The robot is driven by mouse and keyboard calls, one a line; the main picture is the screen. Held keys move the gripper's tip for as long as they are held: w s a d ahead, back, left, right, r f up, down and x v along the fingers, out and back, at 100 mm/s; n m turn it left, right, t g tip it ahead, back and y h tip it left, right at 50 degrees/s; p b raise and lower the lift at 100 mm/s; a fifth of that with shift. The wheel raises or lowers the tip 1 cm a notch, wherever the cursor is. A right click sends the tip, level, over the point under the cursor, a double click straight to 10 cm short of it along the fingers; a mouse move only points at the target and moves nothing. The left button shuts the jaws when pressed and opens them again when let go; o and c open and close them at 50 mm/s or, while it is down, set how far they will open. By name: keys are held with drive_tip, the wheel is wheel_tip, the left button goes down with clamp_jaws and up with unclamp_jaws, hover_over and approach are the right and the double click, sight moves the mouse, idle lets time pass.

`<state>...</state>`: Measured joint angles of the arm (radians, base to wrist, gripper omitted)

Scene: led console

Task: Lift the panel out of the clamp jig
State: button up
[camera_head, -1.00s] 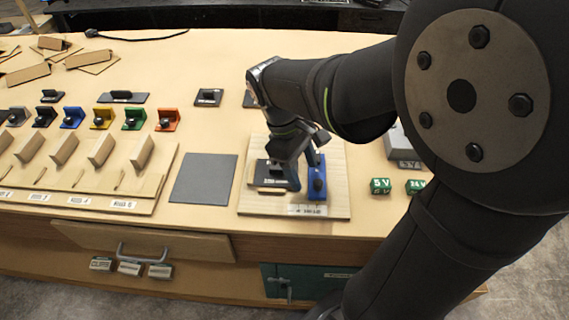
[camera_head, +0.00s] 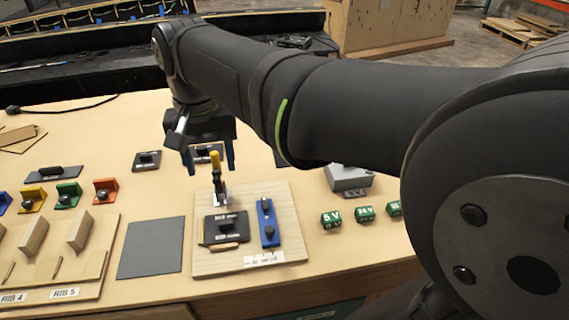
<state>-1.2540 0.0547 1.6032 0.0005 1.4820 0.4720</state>
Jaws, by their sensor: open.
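The clamp jig is a pale wooden board (camera_head: 210,262) on the bench. A black panel (camera_head: 226,228) with a dark knob lies flat on its left part. A blue block (camera_head: 268,224) with a black knob sits at its right. Behind the panel, a metal toggle clamp (camera_head: 221,192) has its yellow-tipped handle (camera_head: 215,162) standing upright. My gripper (camera_head: 210,164) is open and empty, fingers pointing down, raised above the back of the jig. The handle tip shows between its fingers in the picture; I cannot tell the depth gap. It is apart from the panel.
A dark grey mat (camera_head: 151,248) lies left of the jig, clear. Green labelled blocks (camera_head: 331,219) and a grey box (camera_head: 347,178) stand to the right. Small black plates (camera_head: 146,161) lie behind. Coloured brackets (camera_head: 69,193) and a wooden rib rack (camera_head: 60,262) are at the left.

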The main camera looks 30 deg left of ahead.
hover_over(225, 222)
drive_tip(key=f, duration=1.1)
drive_tip(key=shift+w+a+f, duration=0.2)
drive_tip(key=shift+a+f, duration=0.05)
drive_tip(key=shift+s+d+f, duration=0.1)
drive_tip(key=shift+d+f, duration=0.05)
drive_tip(key=shift+f, duration=1.15)
drive_tip(key=shift+s+d+f, duration=0.1)
drive_tip(key=shift+f, duration=1.2)
drive_tip(key=c, duration=1.1)
